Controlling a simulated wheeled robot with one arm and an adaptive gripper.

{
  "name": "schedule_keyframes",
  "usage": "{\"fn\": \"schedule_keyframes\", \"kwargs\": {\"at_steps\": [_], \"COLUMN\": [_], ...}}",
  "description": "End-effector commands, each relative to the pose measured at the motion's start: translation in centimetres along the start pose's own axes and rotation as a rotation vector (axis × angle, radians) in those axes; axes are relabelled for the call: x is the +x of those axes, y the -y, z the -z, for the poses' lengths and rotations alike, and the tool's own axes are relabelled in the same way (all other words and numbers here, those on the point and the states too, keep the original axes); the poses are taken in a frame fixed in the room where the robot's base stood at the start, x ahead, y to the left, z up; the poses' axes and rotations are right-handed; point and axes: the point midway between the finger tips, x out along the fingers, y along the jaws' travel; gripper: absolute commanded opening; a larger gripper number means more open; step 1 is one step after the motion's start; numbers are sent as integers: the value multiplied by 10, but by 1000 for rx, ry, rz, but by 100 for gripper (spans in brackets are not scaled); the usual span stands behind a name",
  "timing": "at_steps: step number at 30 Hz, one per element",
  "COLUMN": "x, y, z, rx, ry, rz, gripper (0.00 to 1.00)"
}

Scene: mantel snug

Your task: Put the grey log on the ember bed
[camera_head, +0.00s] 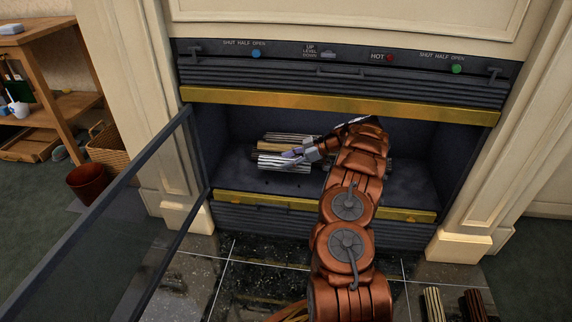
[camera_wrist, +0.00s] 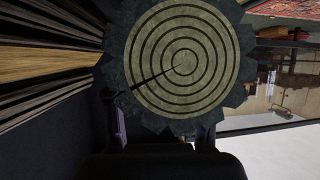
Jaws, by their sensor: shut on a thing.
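The grey log (camera_head: 272,162), striped pale and dark, is inside the open fireplace, in front of other logs. My gripper (camera_head: 298,154) reaches in from the right and is shut on it. In the wrist view the grey log (camera_wrist: 185,62) shows end-on, with a pale ringed face and dark, jagged bark, between my fingers. The ember bed (camera_head: 390,185) is the dark floor of the fireplace. I cannot tell whether the log touches it.
A tan log (camera_head: 268,147) and a darker log (camera_head: 285,137) lie behind. A glass door (camera_head: 110,215) stands open at left. A gold-trimmed lower edge (camera_head: 280,201) fronts the opening, with a gold bar (camera_head: 330,104) above. More logs (camera_head: 433,303) are at the lower right.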

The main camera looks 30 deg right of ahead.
Motion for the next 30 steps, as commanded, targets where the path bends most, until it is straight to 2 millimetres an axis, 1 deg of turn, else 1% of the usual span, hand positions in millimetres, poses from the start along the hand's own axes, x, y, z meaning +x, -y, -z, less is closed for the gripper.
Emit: {"fn": "schedule_keyframes", "kwargs": {"at_steps": [4,9,11,19,24,25,30], "x": [6,17,20,21,24,24,24], "y": [1,3,3,2,2,2,2], "z": [-6,-22,-26,-27,-31,-31,-31], "rx": [-2,-4,-5,-5,-4,-4,-4], "ry": [-8,-12,-12,-4,2,4,5], "rz": [7,11,12,8,6,6,6], "gripper": [4,4,4,4,4,58,75]}}
